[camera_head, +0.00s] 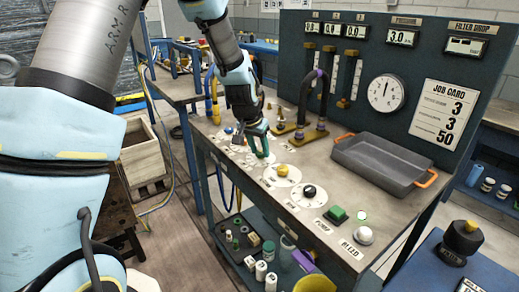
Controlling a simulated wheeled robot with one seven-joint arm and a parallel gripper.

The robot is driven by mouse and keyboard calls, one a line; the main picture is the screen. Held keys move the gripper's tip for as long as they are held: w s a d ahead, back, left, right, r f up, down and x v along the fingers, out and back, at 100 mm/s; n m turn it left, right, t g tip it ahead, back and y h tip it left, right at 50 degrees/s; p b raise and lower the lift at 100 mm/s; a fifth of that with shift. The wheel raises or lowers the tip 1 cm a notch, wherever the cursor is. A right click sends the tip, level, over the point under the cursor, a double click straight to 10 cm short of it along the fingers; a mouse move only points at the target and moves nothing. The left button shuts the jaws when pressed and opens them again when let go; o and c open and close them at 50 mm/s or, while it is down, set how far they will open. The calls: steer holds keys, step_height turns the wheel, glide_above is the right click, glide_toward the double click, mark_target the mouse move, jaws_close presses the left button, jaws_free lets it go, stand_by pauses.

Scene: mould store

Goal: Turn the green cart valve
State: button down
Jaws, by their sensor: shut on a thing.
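The green cart valve (264,146) shows as a small green handle at the far left part of the bench's control row. My gripper (253,142) reaches down from above and is shut on this green handle. My fingers cover part of the handle, and its base and exact angle are hard to make out.
Along the bench's front edge stand a yellow knob (283,170), a black knob (309,191), a green button (337,214) and a white knob (364,235). A dark hose loop (299,110) rises behind my gripper. A grey tray (378,165) lies to the right. Gauges (386,92) fill the back panel.

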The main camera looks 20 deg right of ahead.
steer(key=shift+w+a+m+g+b, duration=0.15)
steer(key=shift+m+g+b, duration=0.2)
steer(key=shift+m, duration=0.75)
steer(key=shift+m+g+h+p, duration=0.35)
steer(key=shift+m+h, duration=0.05)
steer(key=shift+m, duration=0.4)
steer(key=m+p, duration=0.1)
steer(key=m+g+p, duration=0.1)
steer(key=m, duration=0.1)
steer(key=shift+w+r+m, duration=0.15)
steer(key=shift+m, duration=0.15)
steer(key=shift+m+g+p, duration=0.7)
steer(key=shift+m+g, duration=0.1)
steer(key=shift+m, duration=0.7)
steer(key=shift+w, duration=0.1)
steer(key=shift+c, duration=2.3)
jaws_free()
